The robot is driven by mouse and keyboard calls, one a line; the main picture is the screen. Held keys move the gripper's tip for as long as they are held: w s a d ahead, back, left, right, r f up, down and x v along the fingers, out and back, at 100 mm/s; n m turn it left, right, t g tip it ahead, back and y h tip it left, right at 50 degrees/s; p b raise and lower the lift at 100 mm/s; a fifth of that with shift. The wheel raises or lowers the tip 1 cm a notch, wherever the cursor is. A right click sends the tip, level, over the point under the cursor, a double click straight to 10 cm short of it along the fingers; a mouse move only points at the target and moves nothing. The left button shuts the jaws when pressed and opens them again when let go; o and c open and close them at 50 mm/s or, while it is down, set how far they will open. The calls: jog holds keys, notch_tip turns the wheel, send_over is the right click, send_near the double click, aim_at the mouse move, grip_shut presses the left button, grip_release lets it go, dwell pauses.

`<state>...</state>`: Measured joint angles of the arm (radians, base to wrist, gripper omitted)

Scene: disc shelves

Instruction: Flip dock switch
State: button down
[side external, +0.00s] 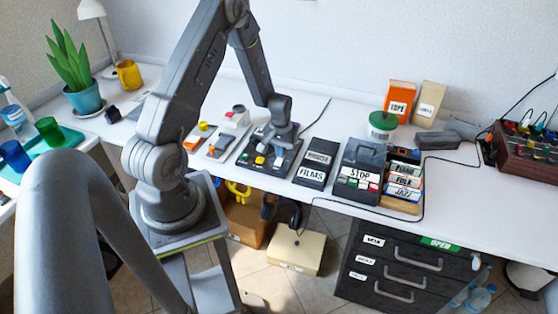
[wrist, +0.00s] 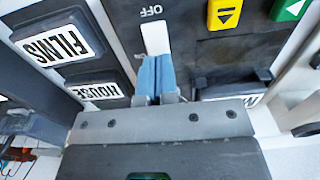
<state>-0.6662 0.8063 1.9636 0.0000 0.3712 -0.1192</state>
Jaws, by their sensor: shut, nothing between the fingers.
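The dark dock (side external: 257,168) lies on the white table below my gripper (side external: 280,138). My gripper, with blue fingers (wrist: 155,72), is shut and empty. The fingertips are at the near end of the white strip and cover part of it; I cannot tell whether they touch. A yellow button (wrist: 224,13) and a green button (wrist: 288,8) sit to the right on the panel.
Dark cases labelled FILMS (wrist: 60,42) and HOUSE (wrist: 97,91) stand close beside the dock. A dark STOP box (side external: 360,172) and labelled cases (side external: 404,181) are further right. A light device with an orange part (side external: 218,147) lies left. The table's front edge is close.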

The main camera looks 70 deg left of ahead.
jog(key=shift+f, duration=0.4)
jog(key=shift+r, duration=3.5)
